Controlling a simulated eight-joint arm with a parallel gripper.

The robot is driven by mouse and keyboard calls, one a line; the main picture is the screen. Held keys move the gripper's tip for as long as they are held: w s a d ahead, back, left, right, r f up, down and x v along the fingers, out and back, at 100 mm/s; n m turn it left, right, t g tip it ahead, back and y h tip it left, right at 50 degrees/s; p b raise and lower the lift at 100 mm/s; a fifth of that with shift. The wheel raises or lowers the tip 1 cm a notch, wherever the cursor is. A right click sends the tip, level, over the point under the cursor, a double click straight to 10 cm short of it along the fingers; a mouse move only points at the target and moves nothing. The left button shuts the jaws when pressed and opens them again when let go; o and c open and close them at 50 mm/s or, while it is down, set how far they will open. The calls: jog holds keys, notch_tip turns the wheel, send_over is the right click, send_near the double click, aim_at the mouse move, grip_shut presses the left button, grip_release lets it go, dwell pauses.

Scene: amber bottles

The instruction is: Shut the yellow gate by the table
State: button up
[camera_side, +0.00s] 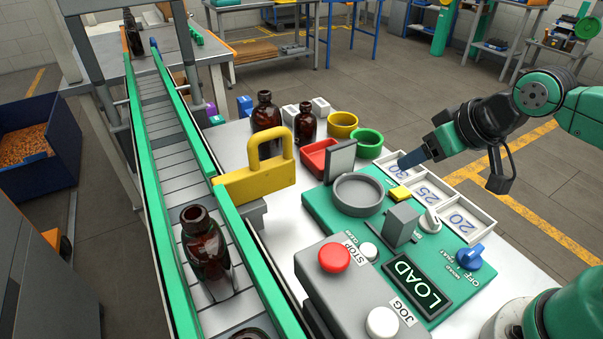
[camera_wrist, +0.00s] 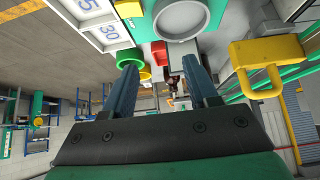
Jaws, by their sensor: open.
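The yellow gate (camera_side: 252,186) with its loop handle stands at the table's left edge, beside the conveyor's near green rail. Its left end is at that rail, and the belt beside it looks uncovered. The gate also shows at the right of the wrist view (camera_wrist: 262,75). My gripper (camera_side: 408,160) is over the right side of the table, above the numbered white tray and well apart from the gate. In the wrist view its two blue-grey fingers (camera_wrist: 161,66) are spread with nothing held between them.
An amber bottle (camera_side: 205,245) stands on the conveyor belt (camera_side: 168,130). Two more amber bottles (camera_side: 266,118) stand behind the gate. A red bin (camera_side: 318,158), yellow and green cups, and a green control panel (camera_side: 320,208) with an upright grey plate (camera_side: 341,158) lie between gate and gripper.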

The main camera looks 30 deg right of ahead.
notch_tip(320, 180, up, 7)
jog(key=n+g, duration=0.5)
jog(key=n, duration=1.3)
send_over(267, 132)
jog(key=s, duration=0.1)
jog(key=shift+f, duration=0.1)
jog(key=shift+w+f, duration=0.2)
jog(key=shift+f, duration=0.95)
jog(key=shift+w+f, duration=0.2)
jog(key=shift+f, duration=0.95)
grip_shut()
